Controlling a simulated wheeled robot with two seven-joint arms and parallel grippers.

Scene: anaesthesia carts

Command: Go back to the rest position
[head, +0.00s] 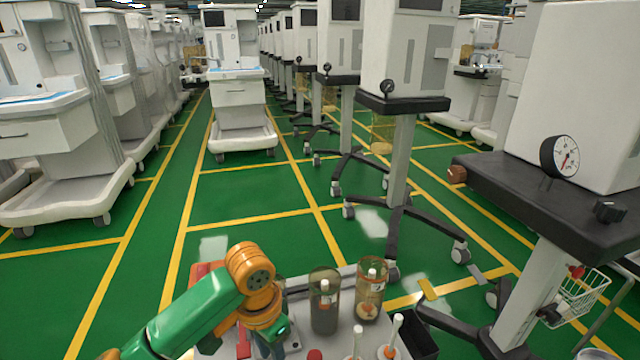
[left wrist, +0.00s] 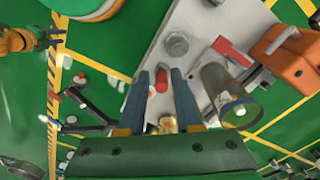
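My left arm, green and orange, comes in at the bottom left of the head view and bends down over a grey work surface (head: 340,338). The left gripper's fingertips are not clear there. In the left wrist view my left gripper (left wrist: 159,73) has its two dark fingers apart. A small red knob (left wrist: 161,82) appears between them, with gaps on both sides, and nothing is gripped. An orange arm part (left wrist: 18,40) with dark finger-like ends shows at the far left; it may be my right arm. My right gripper is not in the head view.
Two clear canisters (head: 324,312) (head: 370,292) stand on the surface, beside white-stemmed items (head: 393,338) and a black bin (head: 418,335). A cart with a gauge (head: 560,156) stands close on the right. Carts line both sides; green floor (head: 250,190) is open ahead.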

